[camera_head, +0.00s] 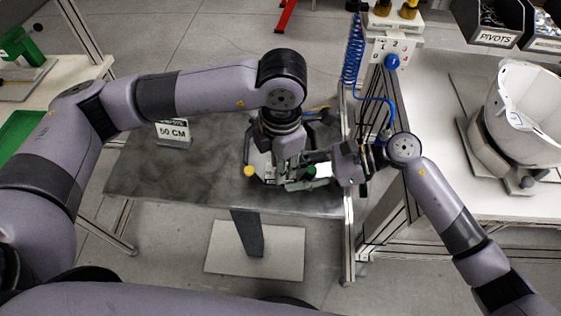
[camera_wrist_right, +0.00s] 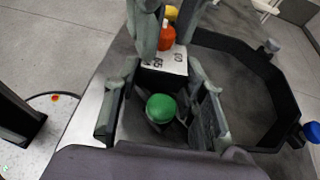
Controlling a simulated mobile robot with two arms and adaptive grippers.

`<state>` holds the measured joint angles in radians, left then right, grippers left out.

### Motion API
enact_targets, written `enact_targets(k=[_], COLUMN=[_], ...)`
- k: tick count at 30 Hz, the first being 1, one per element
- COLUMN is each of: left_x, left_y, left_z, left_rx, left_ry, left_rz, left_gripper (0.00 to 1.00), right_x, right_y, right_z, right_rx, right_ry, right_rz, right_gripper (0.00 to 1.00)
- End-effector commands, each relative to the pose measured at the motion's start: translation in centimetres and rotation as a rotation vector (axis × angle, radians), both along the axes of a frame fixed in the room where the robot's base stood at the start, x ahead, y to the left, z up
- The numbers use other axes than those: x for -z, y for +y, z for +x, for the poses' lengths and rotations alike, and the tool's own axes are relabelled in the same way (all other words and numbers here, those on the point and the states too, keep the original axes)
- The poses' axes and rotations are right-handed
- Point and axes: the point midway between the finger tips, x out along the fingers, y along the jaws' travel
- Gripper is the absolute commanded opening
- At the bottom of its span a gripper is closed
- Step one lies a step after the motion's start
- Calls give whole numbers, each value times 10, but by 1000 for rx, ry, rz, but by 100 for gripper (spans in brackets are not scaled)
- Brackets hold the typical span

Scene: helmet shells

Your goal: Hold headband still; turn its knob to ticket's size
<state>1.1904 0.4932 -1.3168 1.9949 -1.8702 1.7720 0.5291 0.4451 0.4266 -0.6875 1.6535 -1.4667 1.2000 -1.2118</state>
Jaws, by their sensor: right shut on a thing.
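The headband is a dark angular band (camera_wrist_right: 284,98) lying on the dark table, largely hidden by my grippers in the head view. A white scale plate (camera_wrist_right: 165,62) with printed numbers lies beside its green knob (camera_wrist_right: 160,108); the green knob also shows in the head view (camera_head: 311,171). My right gripper (camera_wrist_right: 162,112) has its fingers on either side of the green knob and is shut on it. My left gripper (camera_head: 290,178) reaches down beside it, its fingers by a red cap (camera_wrist_right: 167,36); its grip is hidden. The ticket (camera_head: 173,132) reads 50 CM and stands at left.
A yellow cap (camera_head: 249,171) shows left of my left gripper. A rack with a blue coiled hose (camera_head: 353,50) stands behind right. White helmet shells (camera_head: 530,105) and a PIVOTS bin (camera_head: 495,38) are on the right bench. The dark table's left half (camera_head: 150,175) is mostly clear.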

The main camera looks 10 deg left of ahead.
Motion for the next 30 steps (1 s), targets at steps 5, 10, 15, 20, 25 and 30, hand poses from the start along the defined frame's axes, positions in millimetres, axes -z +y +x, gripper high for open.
enact_targets(k=[5, 10, 15, 20, 25, 30], left_x=[0, 1, -2, -23, -60, -93], left_y=[0, 1, 0, 0, -1, -1], left_z=[0, 0, 0, 0, 0, -1], left_rx=[0, 0, 0, 1, 1, 2], left_ry=[1, 1, 0, -4, -5, -4], left_rz=[1, 2, 1, 0, 0, 0], left_gripper=[39, 39, 39, 39, 39, 39], right_x=[2, 2, 2, 2, 2, 2], right_y=[0, 0, 0, 0, 0, 0], right_z=[-1, -1, -1, -1, -1, -1], right_rx=[-1, -1, -1, -2, -2, -2], right_ry=[2, 1, 1, 2, 2, 1], right_rz=[-3, -3, -3, -3, -3, -3], right_gripper=[8, 8, 8, 8, 8, 8])
